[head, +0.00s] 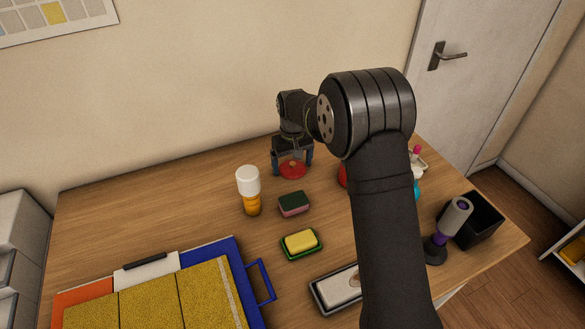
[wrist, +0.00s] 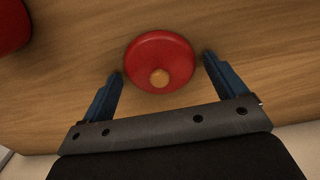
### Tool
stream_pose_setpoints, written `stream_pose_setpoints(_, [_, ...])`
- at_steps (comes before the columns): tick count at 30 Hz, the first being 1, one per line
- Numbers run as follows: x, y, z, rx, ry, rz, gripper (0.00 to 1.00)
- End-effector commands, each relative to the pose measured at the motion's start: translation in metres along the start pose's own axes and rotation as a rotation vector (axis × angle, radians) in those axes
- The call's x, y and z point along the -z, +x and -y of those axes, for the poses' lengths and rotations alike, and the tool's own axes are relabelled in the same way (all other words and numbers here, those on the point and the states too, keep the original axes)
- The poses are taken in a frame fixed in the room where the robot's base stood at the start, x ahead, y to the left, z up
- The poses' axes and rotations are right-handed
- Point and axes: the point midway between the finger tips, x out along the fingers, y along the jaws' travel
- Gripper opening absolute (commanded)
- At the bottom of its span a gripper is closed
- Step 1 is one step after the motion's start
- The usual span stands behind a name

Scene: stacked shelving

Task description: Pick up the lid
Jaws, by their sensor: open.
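The lid (head: 292,170) is a red disc with a small wooden-looking knob. It lies on the wooden table near its back edge. In the wrist view the lid (wrist: 160,60) sits just ahead of and partly between the blue fingers, with a gap on each side. My gripper (head: 292,168) is open and points down over the lid. In the wrist view my gripper (wrist: 162,68) holds nothing. A red object, perhaps a pot, shows at the upper left of the wrist view (wrist: 12,28); in the head view (head: 343,176) my arm mostly hides it.
A blue-handled case (head: 240,270) is front left. The back left is clear.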

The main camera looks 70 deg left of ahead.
Motion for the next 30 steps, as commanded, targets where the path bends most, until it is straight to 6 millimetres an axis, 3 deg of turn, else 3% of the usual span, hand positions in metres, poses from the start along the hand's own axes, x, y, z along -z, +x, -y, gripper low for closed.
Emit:
stream_pose_setpoints(5, [0.0002,0.0,-0.0002,0.0,0.0,-0.001,0.9])
stream_pose_setpoints(14, [0.0,0.0001,-0.0002,0.0,0.0,0.0,0.35])
stream_pose_setpoints(15, [-0.0001,0.0004,-0.0002,0.0,0.0,0.0,0.32])
stream_pose_setpoints(29, [-0.0017,0.0017,0.0,0.001,0.0,0.007,0.27])
stream_pose_setpoints(30, [-0.0017,-0.0002,0.0,0.001,0.0,0.007,0.22])
